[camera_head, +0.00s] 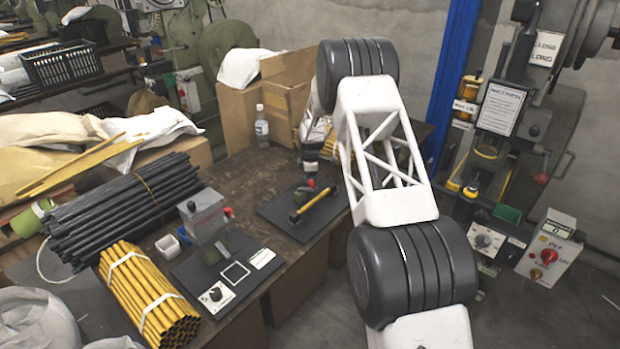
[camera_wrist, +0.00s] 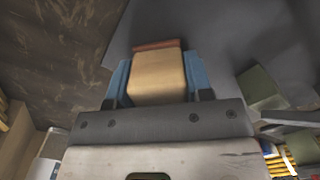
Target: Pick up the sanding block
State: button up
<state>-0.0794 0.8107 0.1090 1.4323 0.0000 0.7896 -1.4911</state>
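A tan block with a reddish-brown far edge, which looks like the sanding block (camera_wrist: 157,78), sits between the blue fingers of my gripper (camera_wrist: 158,80) in the wrist view. Both fingers are against its sides, with no gap visible, so my gripper looks shut on it. A dark grey surface lies behind the block; I cannot tell whether the block touches it. In the head view my arm and wrist cover the area by the boxes, and I cannot make out the block there.
A dark mat (camera_head: 278,212) with a yellow-handled tool (camera_head: 318,204) lies on the table's right part. A water bottle (camera_head: 262,126) and cardboard box (camera_head: 243,117) stand behind. Black rods (camera_head: 120,205) and a yellow tube bundle (camera_head: 148,293) fill the left. A greenish block (camera_wrist: 260,86) is right of my gripper.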

jog(key=shift+c, duration=1.4)
jog(key=shift+r, duration=0.1)
jog(key=shift+r, duration=4.9)
jog(key=o, duration=0.4)
jog(key=shift+c, duration=1.2)
jog(key=shift+s+m, duration=0.1)
jog(key=shift+m, duration=0.2)
